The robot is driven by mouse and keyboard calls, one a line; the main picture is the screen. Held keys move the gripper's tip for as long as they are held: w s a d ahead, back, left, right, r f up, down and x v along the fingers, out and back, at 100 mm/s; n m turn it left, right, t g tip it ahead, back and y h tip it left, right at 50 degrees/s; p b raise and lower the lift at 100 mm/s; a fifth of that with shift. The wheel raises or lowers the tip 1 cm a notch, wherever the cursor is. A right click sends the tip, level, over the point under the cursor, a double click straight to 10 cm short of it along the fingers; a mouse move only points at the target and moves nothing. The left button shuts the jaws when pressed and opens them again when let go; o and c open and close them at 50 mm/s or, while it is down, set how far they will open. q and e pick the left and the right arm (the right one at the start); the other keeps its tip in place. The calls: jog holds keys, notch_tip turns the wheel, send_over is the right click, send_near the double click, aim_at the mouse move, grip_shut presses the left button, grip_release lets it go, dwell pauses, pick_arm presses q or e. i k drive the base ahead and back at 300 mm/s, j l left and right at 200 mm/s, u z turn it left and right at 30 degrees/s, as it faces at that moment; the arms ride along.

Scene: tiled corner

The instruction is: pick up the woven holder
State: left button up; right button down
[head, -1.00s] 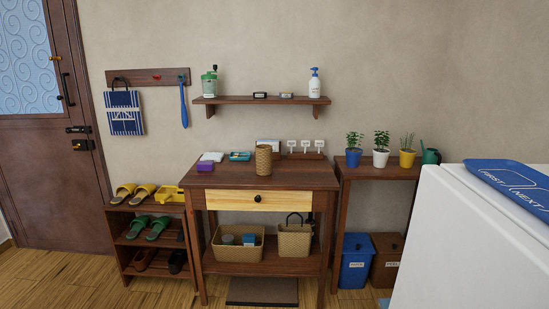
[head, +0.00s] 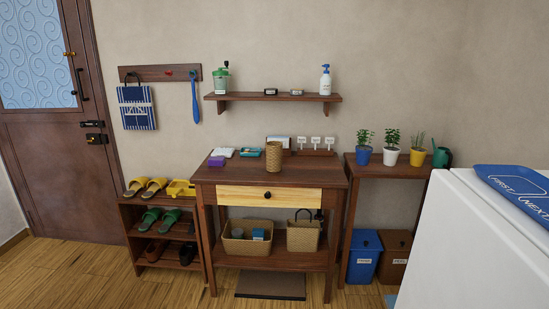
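The woven holder (head: 274,157) is a tan, upright woven cylinder. It stands on the top of the dark wooden table (head: 310,174), near the middle, above the drawer (head: 240,195). Nothing touches it from the front. Neither of my grippers shows in the head view.
A purple box (head: 216,161), a teal item (head: 250,152) and small white signs (head: 316,142) share the tabletop. A wall shelf (head: 272,97) hangs above. A plant stand (head: 376,171) and a white surface (head: 455,240) are at right; a shoe rack (head: 137,222) is at left. Floor shows in front.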

aim_at(273, 149)
jog(key=i+j+z, duration=0.1)
jog(key=i, duration=0.35)
jog(key=i+j+z, duration=0.15)
jog(key=i, duration=0.25)
jog(key=i+j+z, duration=0.1)
jog(key=i, duration=0.35)
jog(key=j, duration=0.1)
